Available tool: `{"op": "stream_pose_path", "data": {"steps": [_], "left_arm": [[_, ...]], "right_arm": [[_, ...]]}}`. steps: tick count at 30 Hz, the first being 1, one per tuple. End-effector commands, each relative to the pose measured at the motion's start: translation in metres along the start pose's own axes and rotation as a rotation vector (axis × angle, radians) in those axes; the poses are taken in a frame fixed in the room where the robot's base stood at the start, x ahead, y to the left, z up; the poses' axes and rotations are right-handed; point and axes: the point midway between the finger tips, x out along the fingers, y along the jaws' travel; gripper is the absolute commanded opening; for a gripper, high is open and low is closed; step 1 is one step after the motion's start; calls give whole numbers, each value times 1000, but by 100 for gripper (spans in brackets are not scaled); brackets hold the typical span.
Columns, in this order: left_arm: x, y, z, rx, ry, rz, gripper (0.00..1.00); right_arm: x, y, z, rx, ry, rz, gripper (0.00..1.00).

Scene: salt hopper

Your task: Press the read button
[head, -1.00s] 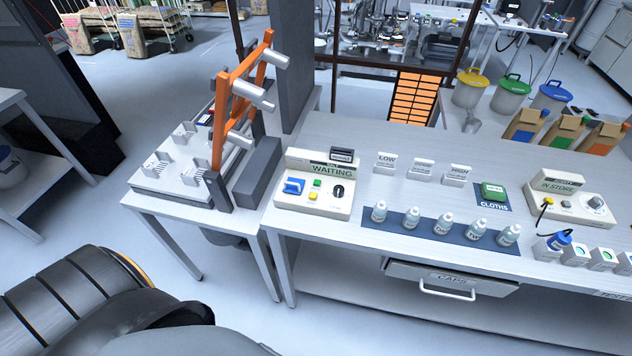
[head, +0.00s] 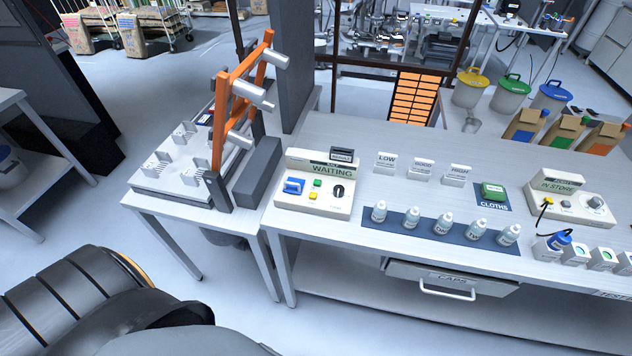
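A cream control box (head: 316,184) on the left end of the white bench has a screen reading WAITING. Its sloped face carries a blue rocker (head: 293,186), a green button (head: 318,183), an orange button (head: 315,196) and a black knob (head: 338,190). A second cream meter (head: 560,197) on the right reads IN STORE. It has a yellow connector (head: 547,203), a small grey button (head: 566,204) and a grey knob (head: 595,203). The button labels are too small to read, so I cannot tell which is the read button. Neither of my grippers is in view.
Several small bottles stand on a blue mat (head: 400,240). LOW, GOOD and HIGH signs (head: 422,166) stand behind them. A green cloth pack (head: 493,191) and a blue-capped probe (head: 559,241) are to the right. An orange frame (head: 222,110) stands on the left table. A CAPS drawer (head: 450,281) hangs below.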

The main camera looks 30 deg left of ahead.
Motion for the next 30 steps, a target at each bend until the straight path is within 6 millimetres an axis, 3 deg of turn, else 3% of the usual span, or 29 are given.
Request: {"op": "stream_pose_path", "data": {"steps": [1,8,30], "left_arm": [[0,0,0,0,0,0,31],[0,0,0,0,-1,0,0],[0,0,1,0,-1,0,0]], "right_arm": [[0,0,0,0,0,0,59],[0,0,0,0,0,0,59],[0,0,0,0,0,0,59]]}}
